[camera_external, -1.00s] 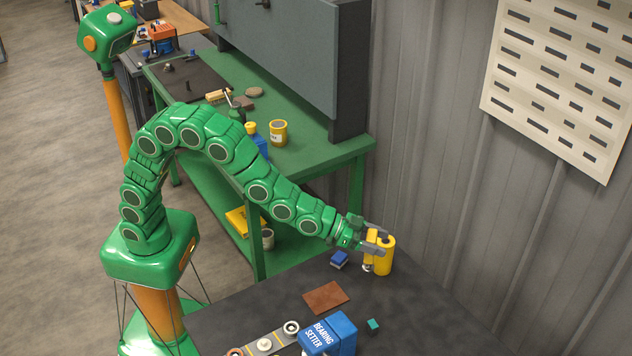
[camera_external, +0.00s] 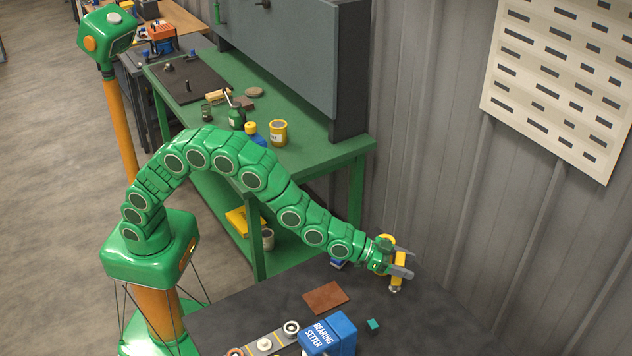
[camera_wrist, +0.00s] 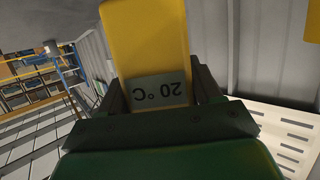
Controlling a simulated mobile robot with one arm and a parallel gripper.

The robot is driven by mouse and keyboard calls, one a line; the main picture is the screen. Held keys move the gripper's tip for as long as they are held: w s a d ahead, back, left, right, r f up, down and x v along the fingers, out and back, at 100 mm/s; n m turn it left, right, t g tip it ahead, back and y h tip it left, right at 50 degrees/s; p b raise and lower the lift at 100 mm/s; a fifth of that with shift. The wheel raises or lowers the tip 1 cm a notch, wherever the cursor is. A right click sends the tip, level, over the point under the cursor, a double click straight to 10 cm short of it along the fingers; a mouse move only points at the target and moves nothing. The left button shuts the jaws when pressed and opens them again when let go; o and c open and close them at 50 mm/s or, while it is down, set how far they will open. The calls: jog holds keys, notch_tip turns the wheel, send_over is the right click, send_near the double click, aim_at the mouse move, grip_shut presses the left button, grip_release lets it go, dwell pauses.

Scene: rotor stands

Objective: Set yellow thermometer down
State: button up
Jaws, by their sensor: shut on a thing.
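My gripper (camera_external: 402,263) is shut on the yellow thermometer (camera_external: 398,276), its jaws on either side of it, over the right part of the dark table (camera_external: 440,325). The thermometer stands roughly upright, with a pale tip at its lower end. I cannot tell whether that tip touches the table. In the wrist view the thermometer (camera_wrist: 150,45) fills the middle between the jaws, and its grey display reads 20 °C upside down. A yellow cylinder (camera_external: 386,240) stands behind my gripper, mostly hidden by it.
A brown pad (camera_external: 326,297), a teal block (camera_external: 373,325) and a blue bearing setter (camera_external: 328,334) lie left of the gripper. A small blue object (camera_external: 338,264) is partly hidden by my arm. The table's right front is bare. A corrugated wall (camera_external: 450,150) rises behind.

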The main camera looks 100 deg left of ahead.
jog(key=shift+w+f, duration=0.25)
jog(key=shift+f, duration=0.75)
jog(key=shift+w+f, duration=0.2)
jog(key=shift+f, duration=0.75)
jog(key=shift+f, duration=0.1)
jog(key=o, duration=1.6)
jog(key=v, duration=1.2)
